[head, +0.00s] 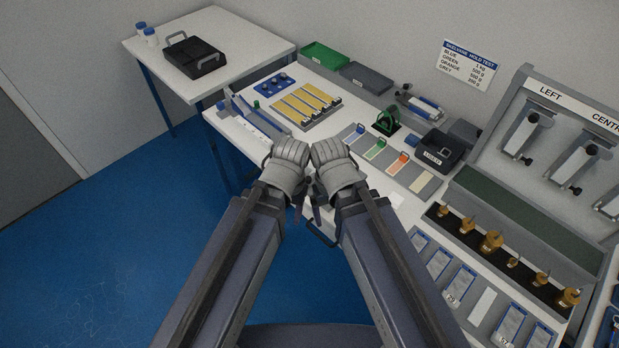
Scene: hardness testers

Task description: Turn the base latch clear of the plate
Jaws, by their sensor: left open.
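I cannot make out a base latch for certain in the head view. Several grey testers hang on the rack panel at the right; the one under the LEFT label (524,135) has dark knobs at its top and bottom. Several blue-edged plates (458,286) lie at the front right of the bench, but I cannot tell which plate the latch belongs to. My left gripper (299,212) is open, hanging near the bench's front edge, apart from the testers. My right gripper (318,212) hangs close beside it, mostly hidden by its wrist, so its jaws cannot be read.
Brass weights (491,243) stand in a black-lined tray below the rack. Colour-marked strips (376,150), a black box (438,150) and a yellow-strip board (306,104) lie on the bench. A side table (240,42) stands back left. Blue floor is free at left.

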